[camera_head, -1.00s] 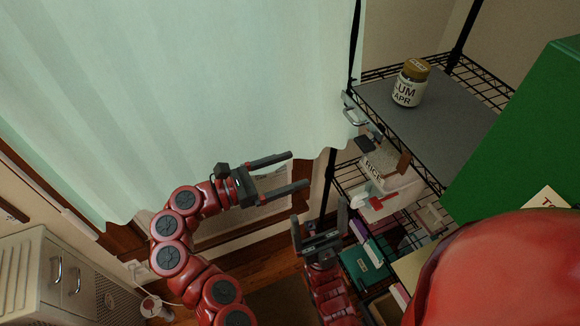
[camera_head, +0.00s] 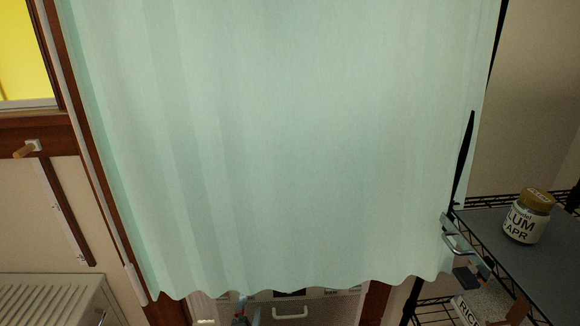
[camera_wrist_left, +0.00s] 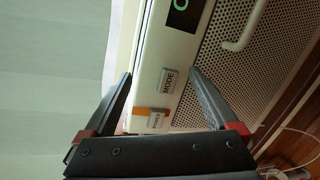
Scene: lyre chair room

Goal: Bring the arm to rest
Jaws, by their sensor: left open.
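My left gripper (camera_wrist_left: 160,85) shows in the left wrist view, with two dark fingers spread apart and nothing held between them. Beyond the fingers is a pale appliance (camera_wrist_left: 180,50) with a MODE button, a second button with an orange mark beside it, and a lit green display. I cannot tell whether the fingertips touch it. My right gripper is not in view.
A pale green curtain (camera_head: 270,150) fills the middle of the head view. A wire shelf at right holds a labelled jar (camera_head: 526,215) on a grey mat (camera_head: 545,265). A pale louvred cabinet (camera_head: 50,300) stands at bottom left. A white cord (camera_wrist_left: 295,150) lies at right in the wrist view.

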